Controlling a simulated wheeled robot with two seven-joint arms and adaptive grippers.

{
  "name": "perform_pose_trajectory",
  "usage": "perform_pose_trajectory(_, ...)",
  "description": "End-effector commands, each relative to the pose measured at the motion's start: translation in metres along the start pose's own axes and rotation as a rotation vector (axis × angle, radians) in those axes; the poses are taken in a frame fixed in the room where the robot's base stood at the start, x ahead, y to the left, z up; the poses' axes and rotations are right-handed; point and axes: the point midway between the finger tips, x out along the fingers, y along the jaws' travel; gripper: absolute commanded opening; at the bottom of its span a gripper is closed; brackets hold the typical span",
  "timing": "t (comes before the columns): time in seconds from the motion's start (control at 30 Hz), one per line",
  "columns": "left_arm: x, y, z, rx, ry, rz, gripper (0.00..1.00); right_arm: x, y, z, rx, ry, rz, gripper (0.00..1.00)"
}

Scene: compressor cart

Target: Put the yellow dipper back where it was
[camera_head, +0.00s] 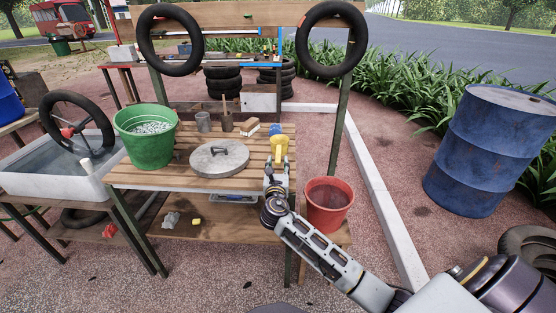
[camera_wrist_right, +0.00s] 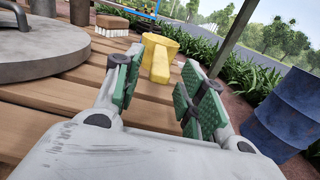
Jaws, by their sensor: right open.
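The yellow dipper (camera_head: 279,143) stands on the slatted wooden bench (camera_head: 190,180), near its right end. In the right wrist view the dipper (camera_wrist_right: 159,50) shows its cup, with its handle pointing toward my gripper. My right gripper (camera_head: 276,172) is just in front of the dipper; in the wrist view its green-padded fingers (camera_wrist_right: 158,88) are apart with the handle end ahead between them. I cannot tell whether they touch it. My left gripper is not in view.
A round grey lid (camera_head: 219,158) lies left of the dipper. A brush (camera_head: 249,127) and two dark cups (camera_head: 226,122) stand behind. A green bucket (camera_head: 147,140) is at the bench's left, a red bucket (camera_head: 328,203) with dark liquid at its right. A blue drum (camera_head: 488,150) stands farther right.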

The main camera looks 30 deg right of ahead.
Motion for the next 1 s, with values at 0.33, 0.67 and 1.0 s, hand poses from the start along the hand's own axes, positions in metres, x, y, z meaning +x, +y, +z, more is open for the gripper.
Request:
perform_pose_trajectory(0.33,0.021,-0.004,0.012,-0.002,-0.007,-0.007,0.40,-0.040,0.000,0.000,0.000,0.001,0.000,0.41)
perform_pose_trajectory(0.67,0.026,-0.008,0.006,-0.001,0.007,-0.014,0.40,-0.052,0.000,0.000,0.001,0.000,-0.001,0.41)
perform_pose_trajectory(1.0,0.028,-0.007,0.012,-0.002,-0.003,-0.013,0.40,-0.052,0.000,0.000,0.001,0.000,-0.001,0.41)
